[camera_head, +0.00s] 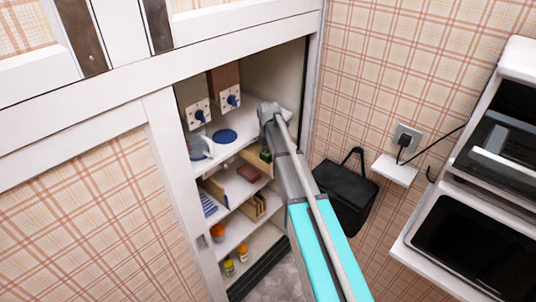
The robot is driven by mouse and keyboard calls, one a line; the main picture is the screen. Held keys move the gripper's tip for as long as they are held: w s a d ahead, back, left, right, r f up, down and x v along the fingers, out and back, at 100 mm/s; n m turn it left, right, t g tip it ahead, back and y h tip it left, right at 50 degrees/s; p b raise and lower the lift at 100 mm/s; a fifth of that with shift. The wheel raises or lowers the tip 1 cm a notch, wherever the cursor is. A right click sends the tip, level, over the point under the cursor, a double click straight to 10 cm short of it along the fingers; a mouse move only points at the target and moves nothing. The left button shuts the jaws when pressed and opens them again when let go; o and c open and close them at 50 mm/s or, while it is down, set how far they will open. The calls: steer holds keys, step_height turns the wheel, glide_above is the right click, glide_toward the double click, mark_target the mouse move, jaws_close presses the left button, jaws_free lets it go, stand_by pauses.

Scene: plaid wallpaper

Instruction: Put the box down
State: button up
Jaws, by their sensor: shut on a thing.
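My arm reaches from the bottom right into an open wall cupboard. Its grey wrist end (271,113) is at the upper shelf (238,150), near the cupboard's right side. The fingers are hidden by the wrist and arm, so I cannot make out what my gripper is shut on. No box shows clearly in its jaws. A brown, box-like thing (224,78) stands at the back of the upper shelf, left of the wrist and apart from it. A small red box-like thing (248,173) lies on the shelf below.
A blue round plate (225,136) lies on the upper shelf, left of the wrist. Two white panels with blue knobs (199,113) stand behind it. Lower shelves hold an orange pot (217,232) and small jars (228,267). A black bag (345,190) hangs right of the cupboard.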

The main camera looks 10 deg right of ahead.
mark_target(269, 152)
steer(key=shift+f, duration=0.2)
steer(key=o, duration=1)
steer(key=shift+o, duration=0.2)
steer(key=shift+r, duration=0.2)
step_height(269, 152, up, 12)
steer(key=p, duration=1.2)
steer(key=shift+s, duration=0.1)
